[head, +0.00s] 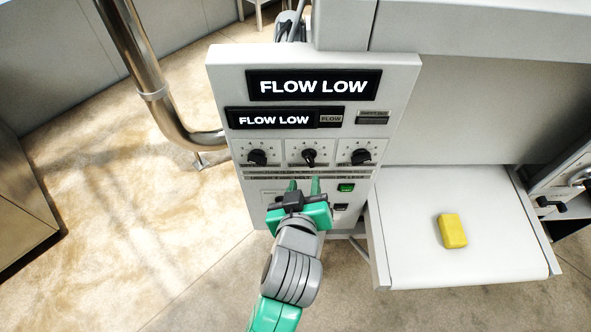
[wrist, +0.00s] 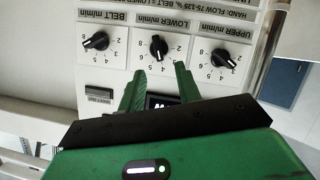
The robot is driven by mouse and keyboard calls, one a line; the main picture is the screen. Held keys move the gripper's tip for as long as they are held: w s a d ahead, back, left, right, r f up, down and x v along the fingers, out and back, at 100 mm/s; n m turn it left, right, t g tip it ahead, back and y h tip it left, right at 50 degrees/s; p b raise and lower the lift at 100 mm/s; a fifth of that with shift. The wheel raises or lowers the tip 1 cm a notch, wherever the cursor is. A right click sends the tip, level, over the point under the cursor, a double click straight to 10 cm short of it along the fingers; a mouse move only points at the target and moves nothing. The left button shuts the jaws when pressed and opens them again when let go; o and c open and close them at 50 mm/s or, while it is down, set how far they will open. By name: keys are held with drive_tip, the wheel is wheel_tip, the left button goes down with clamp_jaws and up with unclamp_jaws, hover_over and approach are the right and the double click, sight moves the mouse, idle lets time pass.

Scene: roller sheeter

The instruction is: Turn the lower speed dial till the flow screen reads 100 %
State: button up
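The control panel carries a row of three black dials. The lower speed dial (head: 309,156) is the middle one; it also shows in the wrist view (wrist: 158,47) beside an upside-down "LOWER m/min" label. The flow screen (head: 273,120), with a "FLOW" tag beside it, reads "FLOW LOW" and shows no percentage. My gripper (head: 303,186) is open and empty, its two green fingers pointing at the panel just below the middle dial. In the wrist view its fingertips (wrist: 157,82) are spread either side of the dial's line, and no contact with the dial shows.
A larger screen (head: 313,86) above also reads "FLOW LOW". The upper dial (head: 257,157) and belt dial (head: 361,156) flank the middle one closely. A lit green switch (head: 346,188) sits right of my fingers. A yellow block (head: 452,231) lies on the white belt table (head: 420,265).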

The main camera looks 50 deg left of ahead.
sight(309, 161)
drive_tip(key=p+x, duration=0.1)
drive_tip(key=x, duration=0.7)
drive_tip(key=shift+w+r, duration=0.1)
drive_tip(key=shift+r, duration=0.1)
clamp_jaws()
